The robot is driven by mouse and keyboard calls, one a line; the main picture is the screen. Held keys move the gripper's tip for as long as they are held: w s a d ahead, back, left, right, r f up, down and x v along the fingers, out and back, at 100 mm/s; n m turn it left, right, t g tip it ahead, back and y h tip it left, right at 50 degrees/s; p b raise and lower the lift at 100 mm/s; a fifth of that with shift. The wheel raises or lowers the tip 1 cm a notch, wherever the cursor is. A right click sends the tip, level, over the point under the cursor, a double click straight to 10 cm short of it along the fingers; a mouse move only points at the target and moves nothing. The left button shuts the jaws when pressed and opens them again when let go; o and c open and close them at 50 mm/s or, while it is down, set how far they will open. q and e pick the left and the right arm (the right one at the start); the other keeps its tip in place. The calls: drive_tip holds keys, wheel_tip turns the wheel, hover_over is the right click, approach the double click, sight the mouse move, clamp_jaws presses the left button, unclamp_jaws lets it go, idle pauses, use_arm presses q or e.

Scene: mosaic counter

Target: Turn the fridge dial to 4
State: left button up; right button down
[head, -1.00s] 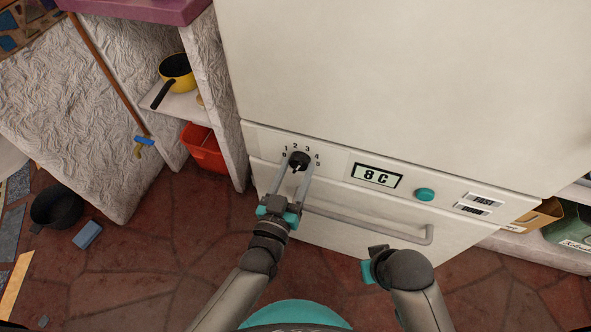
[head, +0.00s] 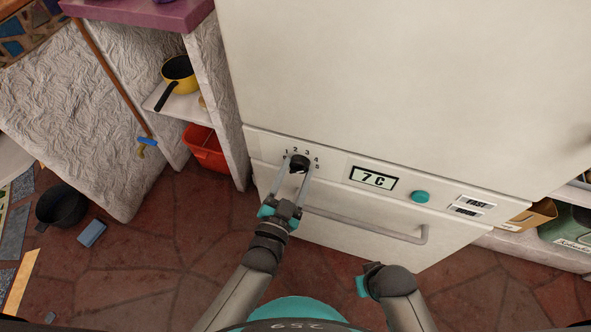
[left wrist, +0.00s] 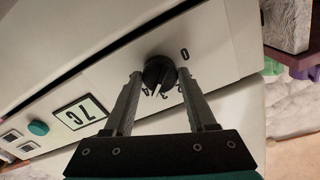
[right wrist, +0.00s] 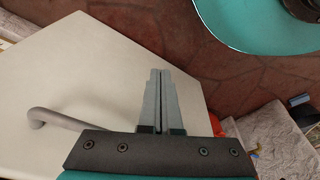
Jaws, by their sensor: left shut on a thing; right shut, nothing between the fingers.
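The black fridge dial (head: 299,162) sits on the white control strip, with small numbers around it. My left gripper (head: 297,168) has its two fingers on either side of the dial and is shut on it. In the left wrist view the dial (left wrist: 159,73) shows between the fingertips, with a pale pointer mark; which number it points to is hard to tell. The display (head: 373,178) on the fridge reads 7 C. My right gripper (right wrist: 158,72) is shut and empty, in front of the fridge's lower part.
A teal button (head: 420,197) and two labels reading FAST and DOOR sit right of the display. A grey handle bar (head: 370,228) runs below the strip. Left are a shelf with a yellow pan (head: 178,70) and a red bin (head: 205,147). A dark pot (head: 62,206) stands on the floor.

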use_arm(q)
drive_tip(key=shift+m, duration=1)
use_arm(e)
drive_tip(key=shift+s+d+f, duration=0.15)
drive_tip(key=shift+s+f, duration=0.05)
drive_tip(key=shift+f, duration=0.4)
use_arm(q)
drive_tip(key=o, duration=1.4)
drive_tip(key=shift+s+p, duration=0.15)
drive_tip(key=shift+p, duration=0.15)
drive_tip(key=p+v, duration=0.3)
drive_tip(key=v, duration=1.2)
drive_tip(key=shift+a, duration=0.1)
use_arm(e)
drive_tip(key=s+d+f, duration=0.3)
drive_tip(key=s+f, duration=0.1)
drive_tip(key=f, duration=0.1)
drive_tip(key=shift+s+d+f, duration=0.15)
drive_tip(key=shift+d+f, duration=0.15)
drive_tip(key=shift+f, duration=0.05)
